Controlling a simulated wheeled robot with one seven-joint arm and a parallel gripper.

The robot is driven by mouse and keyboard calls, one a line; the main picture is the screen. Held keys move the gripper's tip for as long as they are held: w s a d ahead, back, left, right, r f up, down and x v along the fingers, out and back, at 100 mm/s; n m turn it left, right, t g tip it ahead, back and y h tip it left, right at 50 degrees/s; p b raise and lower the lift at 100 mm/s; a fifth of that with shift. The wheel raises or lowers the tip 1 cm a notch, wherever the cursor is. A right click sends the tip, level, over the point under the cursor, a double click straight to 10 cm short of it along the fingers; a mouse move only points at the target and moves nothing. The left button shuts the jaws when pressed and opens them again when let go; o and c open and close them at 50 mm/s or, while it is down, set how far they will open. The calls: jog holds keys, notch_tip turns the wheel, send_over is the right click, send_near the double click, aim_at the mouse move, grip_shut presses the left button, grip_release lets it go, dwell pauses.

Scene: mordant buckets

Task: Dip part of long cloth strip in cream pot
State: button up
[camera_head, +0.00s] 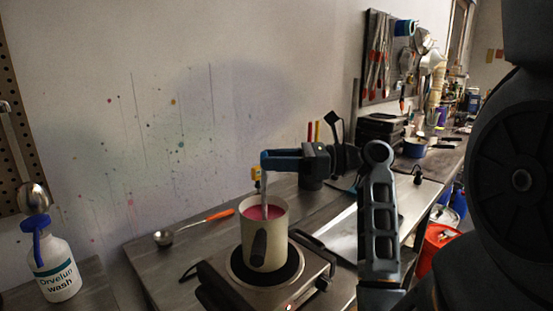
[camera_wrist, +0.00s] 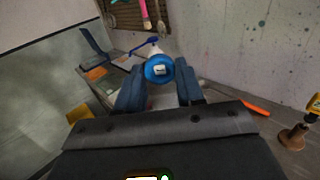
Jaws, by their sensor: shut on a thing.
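The cream pot (camera_head: 280,233) stands upright on a hot plate in the head view, with pink-red liquid (camera_head: 262,212) inside and a dark handle toward me. My gripper (camera_head: 268,160) is above the pot, pointing left, shut on the pale long cloth strip (camera_head: 269,181). The strip hangs down to the pot's mouth; I cannot tell how deep its lower end reaches. In the wrist view, a blue round shape with a pale middle (camera_wrist: 159,69) shows between my fingers; I cannot tell what it is. The strip is not clear there.
The hot plate (camera_head: 225,284) has a small red light. A ladle (camera_head: 163,238) with an orange handle lies left of the pot. A wash bottle (camera_head: 57,268) stands at the far left. The counter between ladle and hot plate is mostly clear.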

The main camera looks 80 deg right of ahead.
notch_tip(320, 180, up, 7)
jog(key=shift+a, duration=0.2)
dwell(0.6)
jog(key=shift+r, duration=0.1)
dwell(3.0)
jog(key=shift+r, duration=2.5)
